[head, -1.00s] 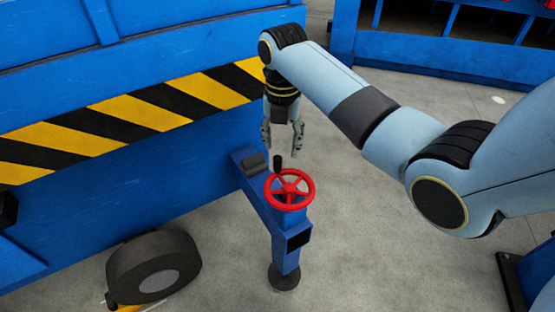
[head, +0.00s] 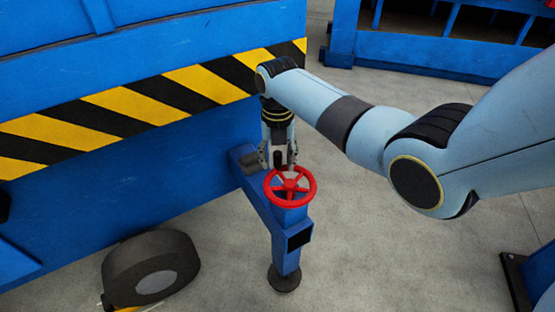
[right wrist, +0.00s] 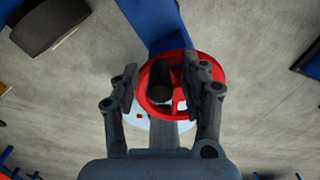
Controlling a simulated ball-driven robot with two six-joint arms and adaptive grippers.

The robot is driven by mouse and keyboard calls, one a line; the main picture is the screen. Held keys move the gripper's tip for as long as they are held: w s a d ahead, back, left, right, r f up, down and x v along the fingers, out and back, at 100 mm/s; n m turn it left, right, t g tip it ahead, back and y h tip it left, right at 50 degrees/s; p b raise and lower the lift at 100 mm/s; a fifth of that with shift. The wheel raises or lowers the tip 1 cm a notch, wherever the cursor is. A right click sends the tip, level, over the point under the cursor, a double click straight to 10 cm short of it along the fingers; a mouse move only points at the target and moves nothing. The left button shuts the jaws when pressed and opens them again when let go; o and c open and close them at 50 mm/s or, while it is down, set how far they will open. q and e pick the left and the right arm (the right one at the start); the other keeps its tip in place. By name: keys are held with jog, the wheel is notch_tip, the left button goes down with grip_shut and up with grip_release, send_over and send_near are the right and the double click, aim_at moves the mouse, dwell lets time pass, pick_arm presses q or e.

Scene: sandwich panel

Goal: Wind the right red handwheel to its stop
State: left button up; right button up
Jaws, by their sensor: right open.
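The red handwheel (head: 308,189) lies flat on top of a blue post (head: 283,245) in the middle of the head view. A dark upright knob (head: 278,160) stands on the far side of its rim. My right gripper (head: 278,166) points down over that knob, with its fingers apart on either side of it. In the right wrist view the open fingers (right wrist: 165,90) straddle the black knob (right wrist: 160,78), with gaps showing on both sides. The red wheel (right wrist: 147,103) shows behind them. My left gripper is not in view.
A large blue panel with a yellow and black striped band (head: 140,105) stands left of the wheel. A dark tyre (head: 150,268) is at the lower left. A blue rack (head: 430,50) is at the back. Grey floor (head: 400,260) is open on the right.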

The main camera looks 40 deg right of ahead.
grip_shut()
dwell(0.3)
jog(key=shift+d+r, duration=0.1)
jog(key=shift+d, duration=0.05)
